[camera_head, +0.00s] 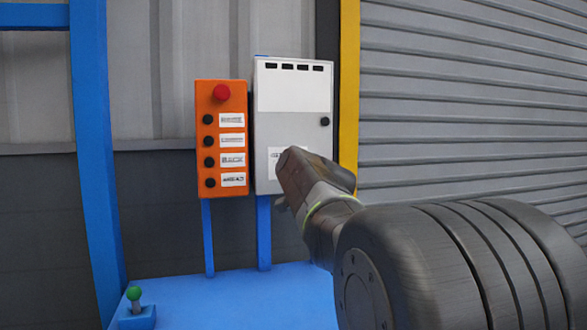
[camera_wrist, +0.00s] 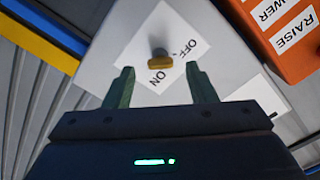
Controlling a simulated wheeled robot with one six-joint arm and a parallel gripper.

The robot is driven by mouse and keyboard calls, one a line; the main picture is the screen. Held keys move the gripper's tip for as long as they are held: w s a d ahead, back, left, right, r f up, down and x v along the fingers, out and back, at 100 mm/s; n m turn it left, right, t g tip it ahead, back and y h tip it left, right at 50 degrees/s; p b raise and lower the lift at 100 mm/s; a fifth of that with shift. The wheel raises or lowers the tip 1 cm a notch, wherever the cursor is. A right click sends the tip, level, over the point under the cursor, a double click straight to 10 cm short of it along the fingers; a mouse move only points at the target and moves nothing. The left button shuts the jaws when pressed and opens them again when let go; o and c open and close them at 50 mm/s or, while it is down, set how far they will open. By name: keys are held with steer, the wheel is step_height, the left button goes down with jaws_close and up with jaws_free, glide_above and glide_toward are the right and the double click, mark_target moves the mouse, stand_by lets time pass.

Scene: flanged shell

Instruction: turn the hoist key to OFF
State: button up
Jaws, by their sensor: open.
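The hoist key (camera_wrist: 160,59) is a small yellow-brown knob on a white label marked OFF and ON in the wrist view. It sits on the front of a light grey box (camera_head: 291,108). In the head view my arm hides the key and part of the label. My gripper (camera_wrist: 161,80) is open, its two green fingers apart, with the key between and a little beyond the fingertips in the picture. The fingers do not appear to touch the key. In the head view my gripper (camera_head: 288,178) is in front of the lower part of the grey box.
An orange control box (camera_head: 221,138) with a red button (camera_head: 221,92) and several black buttons stands just left of the grey box. A yellow post (camera_head: 348,90) and a grey shutter (camera_head: 470,90) are to the right. A green-topped lever (camera_head: 134,293) stands on the blue base below.

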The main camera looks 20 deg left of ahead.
steer(key=v, duration=1.1)
steer(key=shift+s+d, duration=0.3)
steer(key=x, duration=1.4)
steer(key=shift+s+d, duration=0.1)
steer(key=shift+s, duration=0.05)
steer(key=v, duration=1.4)
steer(key=w+a+m+p, duration=0.7)
steer(key=w+m, duration=0.4)
steer(key=m, duration=0.5)
steer(key=shift+w+a+r+m, duration=0.2)
steer(key=shift+a+m, duration=0.1)
steer(key=shift+a, duration=0.5)
steer(key=shift+f, duration=0.1)
